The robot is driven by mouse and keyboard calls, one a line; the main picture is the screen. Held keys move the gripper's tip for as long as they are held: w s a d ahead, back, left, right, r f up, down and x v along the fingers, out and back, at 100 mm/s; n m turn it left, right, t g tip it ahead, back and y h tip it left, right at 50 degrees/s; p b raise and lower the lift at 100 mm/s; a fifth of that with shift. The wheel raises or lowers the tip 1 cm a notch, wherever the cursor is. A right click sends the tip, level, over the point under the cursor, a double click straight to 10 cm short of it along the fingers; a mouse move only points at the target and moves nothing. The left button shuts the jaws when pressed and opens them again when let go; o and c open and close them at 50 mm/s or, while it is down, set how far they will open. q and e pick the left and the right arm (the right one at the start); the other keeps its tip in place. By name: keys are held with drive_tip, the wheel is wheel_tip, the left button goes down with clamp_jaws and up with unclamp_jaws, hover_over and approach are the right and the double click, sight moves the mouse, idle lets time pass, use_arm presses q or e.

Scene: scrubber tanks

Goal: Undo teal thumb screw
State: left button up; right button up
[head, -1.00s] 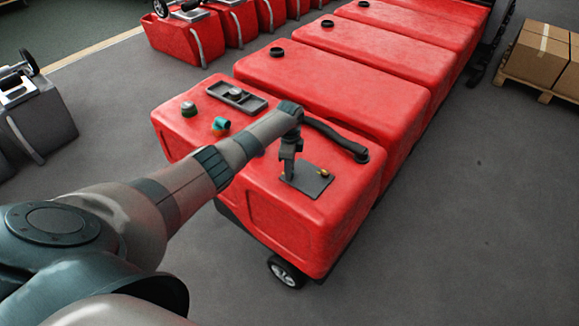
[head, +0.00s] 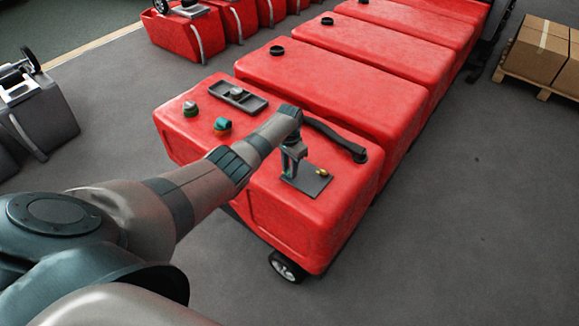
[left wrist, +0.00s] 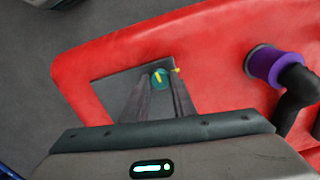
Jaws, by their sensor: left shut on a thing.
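The teal thumb screw (left wrist: 159,79) shows in the left wrist view as a small round head with a yellow mark. It stands on a dark grey plate (left wrist: 110,88) on the red tank. My left gripper (left wrist: 158,84) points at the plate, with its fingertips on either side of the screw head and shut on it. In the head view my left gripper (head: 290,172) reaches down to the plate (head: 306,188) and hides the screw. A small brass-yellow fitting (head: 322,172) sits on the plate beside it. My right gripper is not in view.
The red tank (head: 270,205) also carries a black hose (head: 335,137), a teal-and-orange fitting (head: 222,126), a grey-green cap (head: 190,109) and a dark recessed panel (head: 238,96). The left wrist view shows a purple collar (left wrist: 262,65) on the hose. More red tanks (head: 335,85) stand behind.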

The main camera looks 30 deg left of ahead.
use_arm(q)
drive_tip(key=n+p, duration=0.1)
drive_tip(key=n, duration=0.2)
drive_tip(key=shift+s+n, duration=0.1)
drive_tip(key=shift+n, duration=0.3)
drive_tip(key=n+p, duration=0.1)
drive_tip(key=n, duration=0.6)
drive_tip(key=shift+d+f+p, duration=0.1)
drive_tip(key=shift+p, duration=0.2)
drive_tip(key=shift+s+f+n, duration=0.1)
drive_tip(key=shift+s+n, duration=0.05)
drive_tip(key=shift+n, duration=1.45)
drive_tip(key=o, duration=1.1)
drive_tip(key=shift+w, duration=0.2)
